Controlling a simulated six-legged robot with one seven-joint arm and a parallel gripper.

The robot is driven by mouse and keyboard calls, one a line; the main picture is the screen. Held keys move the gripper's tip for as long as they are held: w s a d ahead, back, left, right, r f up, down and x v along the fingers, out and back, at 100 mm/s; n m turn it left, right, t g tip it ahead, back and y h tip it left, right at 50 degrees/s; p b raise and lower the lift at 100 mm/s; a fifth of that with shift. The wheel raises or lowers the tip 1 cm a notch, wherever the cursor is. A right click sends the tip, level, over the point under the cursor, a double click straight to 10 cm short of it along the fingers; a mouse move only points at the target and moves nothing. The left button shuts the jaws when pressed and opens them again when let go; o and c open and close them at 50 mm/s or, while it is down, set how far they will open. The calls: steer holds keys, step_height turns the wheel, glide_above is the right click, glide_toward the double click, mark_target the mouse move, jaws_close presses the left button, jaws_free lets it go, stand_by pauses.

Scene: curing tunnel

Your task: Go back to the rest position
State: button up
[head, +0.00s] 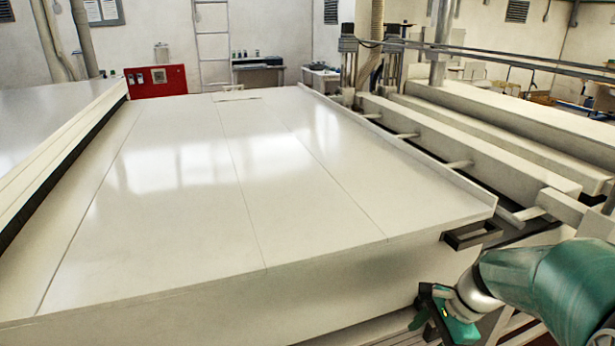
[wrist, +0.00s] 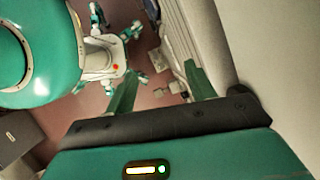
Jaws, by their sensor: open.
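My gripper (head: 440,308) is at the lower right of the head view, beside the front right corner of a large white flat-topped housing (head: 190,190) and below its top surface. In the wrist view my gripper (wrist: 163,78) has its two fingers spread apart, with nothing between them. Past the fingers I see reddish floor and parts of my own body and legs. Part of my gripper is cut off or hidden by my own arm in the head view.
A dark rectangular bracket (head: 471,234) sticks out from the housing's right corner, just above my gripper. Long white beams (head: 470,140) run along the right side. A red panel (head: 155,81) stands at the back left. A pale wall (wrist: 275,70) is close on the wrist view's right.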

steer(key=s+a+r+n+t+h, duration=0.2)
steer(key=s+a+r+n, duration=0.2)
steer(key=n, duration=0.4)
steer(key=s+a+r+n+t+h, duration=0.2)
steer(key=s+a+r+n, duration=0.1)
steer(key=s+r+n, duration=0.3)
step_height(320, 180, up, 3)
steer(key=shift+s+a+f+n+t+h, duration=0.15)
steer(key=shift+a+n+t+h, duration=0.25)
steer(key=shift+n, duration=0.8)
